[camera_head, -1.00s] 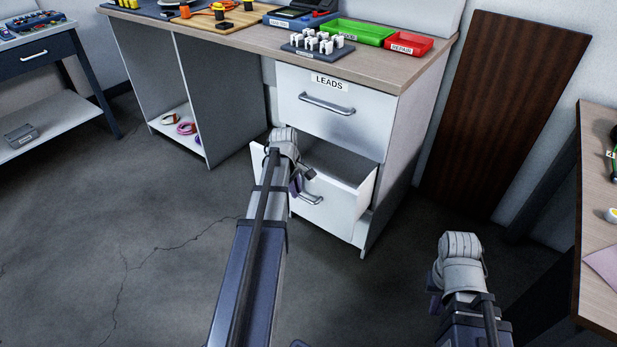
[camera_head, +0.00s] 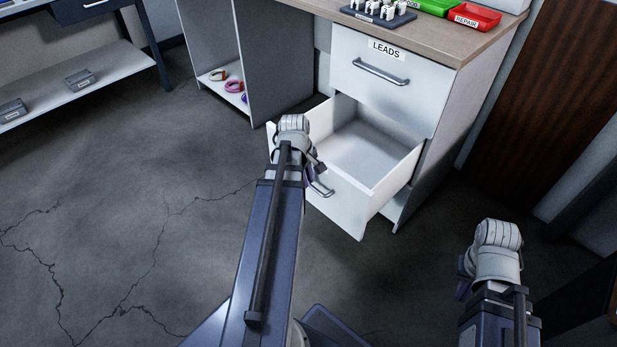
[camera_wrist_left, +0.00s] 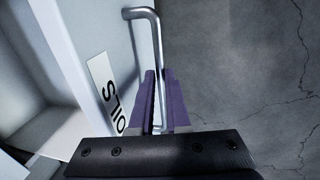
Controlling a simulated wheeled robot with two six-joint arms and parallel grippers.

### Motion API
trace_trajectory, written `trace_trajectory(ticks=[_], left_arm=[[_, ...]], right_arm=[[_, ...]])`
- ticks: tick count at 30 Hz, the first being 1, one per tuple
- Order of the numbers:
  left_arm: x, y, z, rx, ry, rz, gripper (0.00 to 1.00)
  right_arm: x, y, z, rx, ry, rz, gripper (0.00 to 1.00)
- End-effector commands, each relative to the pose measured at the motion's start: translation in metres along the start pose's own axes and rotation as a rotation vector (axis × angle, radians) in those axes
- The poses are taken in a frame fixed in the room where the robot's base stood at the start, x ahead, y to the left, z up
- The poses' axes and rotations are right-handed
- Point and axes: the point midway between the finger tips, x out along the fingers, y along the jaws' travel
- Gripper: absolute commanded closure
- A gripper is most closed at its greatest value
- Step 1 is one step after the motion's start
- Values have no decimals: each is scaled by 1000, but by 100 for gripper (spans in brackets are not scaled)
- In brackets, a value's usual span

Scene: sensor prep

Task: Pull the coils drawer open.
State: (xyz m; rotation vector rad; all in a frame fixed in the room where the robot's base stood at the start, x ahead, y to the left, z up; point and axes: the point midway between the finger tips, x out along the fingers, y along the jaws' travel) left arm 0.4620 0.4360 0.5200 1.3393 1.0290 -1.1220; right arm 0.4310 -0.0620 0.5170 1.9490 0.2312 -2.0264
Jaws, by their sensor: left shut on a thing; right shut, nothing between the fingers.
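The coils drawer (camera_head: 342,208) is the lower drawer of the white cabinet. It stands well out, and its inside looks empty where I see it. Part of its label (camera_wrist_left: 107,92) shows in the left wrist view, reading "OILS". My left gripper (camera_wrist_left: 159,100) is shut on the drawer's metal handle (camera_wrist_left: 150,40), with purple fingers on both sides of the bar. In the head view my left wrist covers the left part of the drawer front, and the handle's right end (camera_head: 322,189) shows beside it. My right gripper (camera_head: 463,278) is low at the right, away from the cabinet, its fingers mostly hidden.
The LEADS drawer (camera_head: 380,82) above is closed. The worktop (camera_head: 440,42) holds a dark rack and green and red bins. A dark brown panel (camera_head: 540,110) leans at the right. The cracked floor (camera_head: 120,220) left of the drawer is clear.

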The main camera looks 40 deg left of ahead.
Motion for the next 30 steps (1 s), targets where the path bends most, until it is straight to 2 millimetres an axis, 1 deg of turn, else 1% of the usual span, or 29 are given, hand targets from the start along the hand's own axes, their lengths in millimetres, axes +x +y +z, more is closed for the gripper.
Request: trace_trajectory(ticks=[4, 5, 12, 23, 26, 30], left_arm=[[0, 0, 0, 0, 0, 0, 100], [0, 0, 0, 0, 0, 0, 83], [0, 0, 0, 0, 0, 0, 56], [-3, 0, 0, 0, 0, 0, 55], [-8, 1, 0, 0, 0, 0, 55], [-22, 1, 0, -1, 0, 0, 55]], right_arm=[[0, 0, 0, 0, 0, 0, 100], [0, 0, 0, 0, 0, 0, 100], [0, 0, 0, 0, 0, 0, 100], [-3, 0, 0, 0, 0, 0, 100], [-8, 1, 0, 1, 0, 1, 100], [-22, 3, 2, 3, -1, 2, 100]])
